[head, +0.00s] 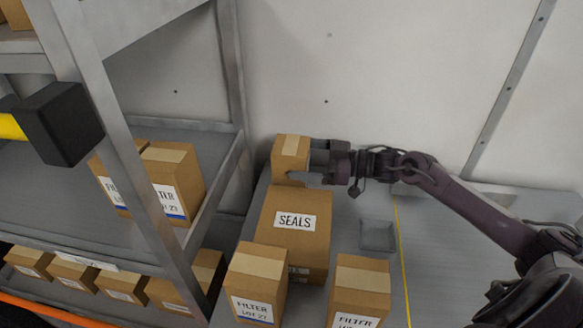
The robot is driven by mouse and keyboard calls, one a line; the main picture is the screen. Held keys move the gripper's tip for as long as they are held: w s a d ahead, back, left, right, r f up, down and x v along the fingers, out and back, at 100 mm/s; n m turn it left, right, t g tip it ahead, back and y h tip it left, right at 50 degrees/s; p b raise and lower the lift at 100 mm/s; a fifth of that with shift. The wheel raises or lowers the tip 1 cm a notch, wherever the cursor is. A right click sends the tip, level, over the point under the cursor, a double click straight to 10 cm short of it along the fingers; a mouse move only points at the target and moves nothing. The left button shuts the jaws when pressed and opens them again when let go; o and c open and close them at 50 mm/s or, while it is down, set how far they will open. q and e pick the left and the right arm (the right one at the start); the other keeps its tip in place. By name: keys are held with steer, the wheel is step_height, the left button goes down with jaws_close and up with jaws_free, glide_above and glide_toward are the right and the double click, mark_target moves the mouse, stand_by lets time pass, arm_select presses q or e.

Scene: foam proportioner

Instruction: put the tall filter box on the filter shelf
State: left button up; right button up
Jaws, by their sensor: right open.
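A brown box (291,150) with a tan tape strip stands at the back of the grey table, behind the SEALS box. Its front label is hidden, so I cannot tell if it is the tall filter box. My right gripper (306,164) is open at this box's right side, one finger crossing its front face; contact is unclear. Two boxes labelled FILTER stand at the front, one on the left (256,282) and one on the right (360,288). The filter shelf (60,190) is at the left and holds FILTER boxes (178,180). My left gripper is out of view.
The large SEALS box (293,228) stands in front of the right gripper. A metal shelf post (135,175) and a black block (60,122) on a yellow bar stand at the left. Lower-shelf boxes (122,282) form a row. A small grey square tray (377,235) lies right of SEALS.

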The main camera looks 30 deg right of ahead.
mark_target(291, 157)
steer(key=x, duration=0.3)
steer(key=shift+w+a, duration=0.1)
steer(key=shift+a, duration=0.1)
steer(key=c, duration=1.2)
steer(key=shift+c, duration=0.2)
